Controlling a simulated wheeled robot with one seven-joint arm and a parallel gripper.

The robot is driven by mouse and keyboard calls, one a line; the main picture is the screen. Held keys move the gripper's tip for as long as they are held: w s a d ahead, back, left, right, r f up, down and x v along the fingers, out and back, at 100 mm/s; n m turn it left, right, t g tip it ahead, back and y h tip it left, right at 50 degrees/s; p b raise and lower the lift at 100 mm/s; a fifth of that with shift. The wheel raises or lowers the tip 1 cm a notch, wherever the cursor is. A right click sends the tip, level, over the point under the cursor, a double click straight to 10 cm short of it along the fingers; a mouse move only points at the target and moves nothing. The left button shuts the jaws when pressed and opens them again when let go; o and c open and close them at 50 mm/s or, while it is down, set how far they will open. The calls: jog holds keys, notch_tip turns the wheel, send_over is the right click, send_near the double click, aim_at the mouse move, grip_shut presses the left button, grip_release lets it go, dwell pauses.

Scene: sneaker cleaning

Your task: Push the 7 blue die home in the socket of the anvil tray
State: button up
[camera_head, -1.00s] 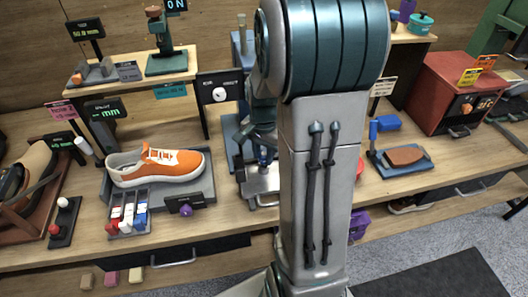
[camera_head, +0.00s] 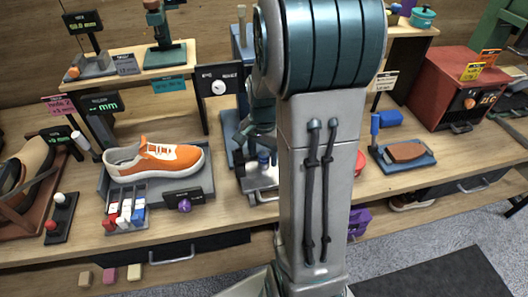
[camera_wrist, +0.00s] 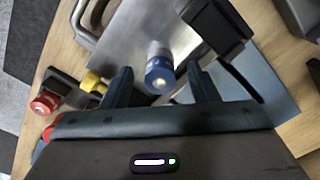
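A blue die (camera_wrist: 160,76) with a pale, bright centre shows in the wrist view, with a grey-white shaft (camera_wrist: 158,48) behind it. My gripper (camera_wrist: 161,88) has its two dark fingers spread, one on each side of the blue die, with a gap on both sides. A bare metal plate (camera_wrist: 128,38), likely part of the anvil tray, lies beyond the die. Its socket is hidden, so I cannot tell how deep the die sits. In the head view, my arm covers much of the press area; a metal tray (camera_head: 262,182) shows below the gripper.
A yellow knob (camera_wrist: 92,80) and a red knob (camera_wrist: 45,103) are left of the fingers in the wrist view. A dark block (camera_wrist: 215,28) stands right of the die. An orange sneaker (camera_head: 155,160) sits on a grey stand further left on the bench.

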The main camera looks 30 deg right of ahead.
aim_at(263, 154)
notch_tip(263, 154, up, 14)
dwell(0.6)
jog(key=shift+f, duration=0.1)
dwell(0.4)
jog(key=s+a+f+n+t, duration=0.2)
jog(key=s+a+n+t, duration=0.1)
jog(key=s+a+n, duration=0.8)
jog(key=shift+s+a+f+n, duration=0.2)
jog(key=shift+s+a+n, duration=0.15)
jog(key=shift+s+n, duration=0.3)
